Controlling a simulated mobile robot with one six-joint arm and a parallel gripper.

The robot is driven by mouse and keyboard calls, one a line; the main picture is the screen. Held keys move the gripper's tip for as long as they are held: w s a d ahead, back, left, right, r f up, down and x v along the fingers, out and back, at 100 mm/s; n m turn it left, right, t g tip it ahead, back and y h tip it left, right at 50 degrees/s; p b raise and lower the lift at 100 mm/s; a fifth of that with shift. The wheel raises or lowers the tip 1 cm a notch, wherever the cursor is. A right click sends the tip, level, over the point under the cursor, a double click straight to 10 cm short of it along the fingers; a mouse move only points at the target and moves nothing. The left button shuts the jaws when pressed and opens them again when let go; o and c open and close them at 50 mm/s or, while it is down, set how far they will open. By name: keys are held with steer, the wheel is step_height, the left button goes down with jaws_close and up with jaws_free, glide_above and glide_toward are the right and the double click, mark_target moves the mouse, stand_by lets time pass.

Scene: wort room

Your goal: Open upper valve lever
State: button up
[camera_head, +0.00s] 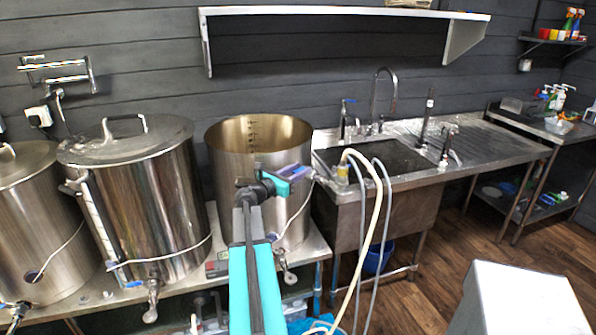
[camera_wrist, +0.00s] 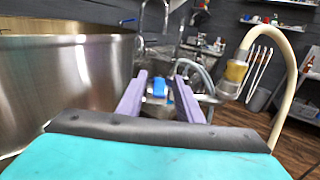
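My gripper (camera_wrist: 160,76) shows two purple fingers spread apart, with a gap between them. In the head view my gripper (camera_head: 297,172) is in front of the open steel pot (camera_head: 226,138), near its right rim. A small blue lever-like piece (camera_wrist: 160,87) shows in the gap in the wrist view; I cannot tell whether it is between the fingers or beyond them. No contact is clear. A blue-handled tap (camera_head: 345,115) stands at the sink's back left. The lidded kettle has a low valve with a blue lever (camera_head: 133,284).
The sink (camera_head: 390,158) is right of the pot. A cream hose (camera_head: 371,225) with a yellowish fitting (camera_wrist: 236,72) hangs at its front left, close to my gripper's right. A lidded kettle (camera_head: 165,200) stands left. Wooden floor (camera_head: 420,290) is open at right.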

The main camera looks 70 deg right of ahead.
jaws_close()
